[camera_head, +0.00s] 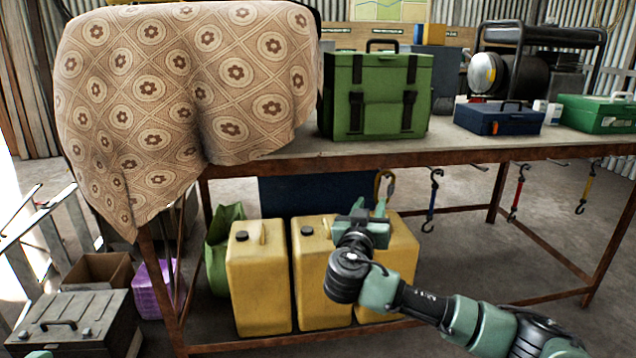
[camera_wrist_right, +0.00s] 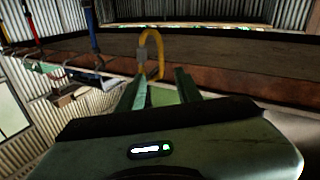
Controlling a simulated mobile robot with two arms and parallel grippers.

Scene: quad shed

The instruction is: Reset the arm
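My right arm comes in from the lower right in the head view. Its gripper (camera_head: 372,208) is below the front edge of the workbench (camera_head: 450,155), in front of the yellow canisters. In the right wrist view the two green fingers (camera_wrist_right: 160,92) are apart, with nothing clearly held between them. A yellow hook (camera_wrist_right: 150,42) shows just beyond the fingertips; in the head view it hangs under the bench edge (camera_head: 388,178). I cannot tell whether the fingers touch it.
Yellow canisters (camera_head: 260,285) stand under the bench. More hooks, blue (camera_head: 432,200) and red (camera_head: 517,192), hang along its edge. A green case (camera_head: 376,95) and a patterned cloth (camera_head: 180,85) are on top. A grey toolbox (camera_head: 75,325) is at lower left.

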